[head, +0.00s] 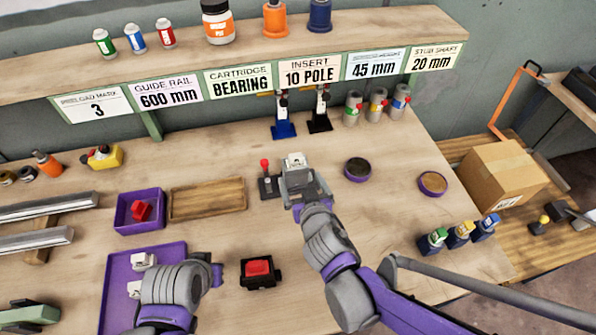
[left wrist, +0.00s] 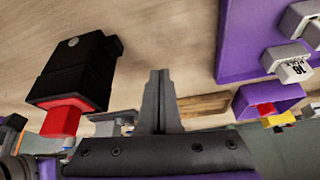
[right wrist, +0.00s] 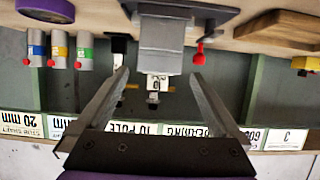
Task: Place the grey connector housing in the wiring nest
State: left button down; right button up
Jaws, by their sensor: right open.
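A pale grey connector housing (head: 294,159) stands at the middle of the bench. It is beside a small dark fixture with a red-knobbed lever (head: 266,166), which looks like the wiring nest; I cannot tell whether it is seated, as my gripper hides its lower part. In the right wrist view a grey block, likely this housing (right wrist: 160,36), lies just beyond the fingertips, with the red knob (right wrist: 199,57) to its right. My right gripper (right wrist: 160,75) is open and empty. My left gripper (left wrist: 158,75) is shut with nothing between its fingers, left of the black block.
A black block with a red top (head: 258,268) stands in front. A purple tray (head: 172,254) with pale housings, a purple bin (head: 125,222) with a red part and a wooden tray (head: 207,199) lie left. Blue (head: 284,130) and black stands are behind. Two round purple-rimmed pads lie right.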

pick_arm(q)
jog(key=shift+r, duration=0.1)
pick_arm(e)
jog(key=shift+s+d+r, duration=0.1)
jog(key=shift+s+r, duration=0.1)
jog(key=shift+s, duration=0.2)
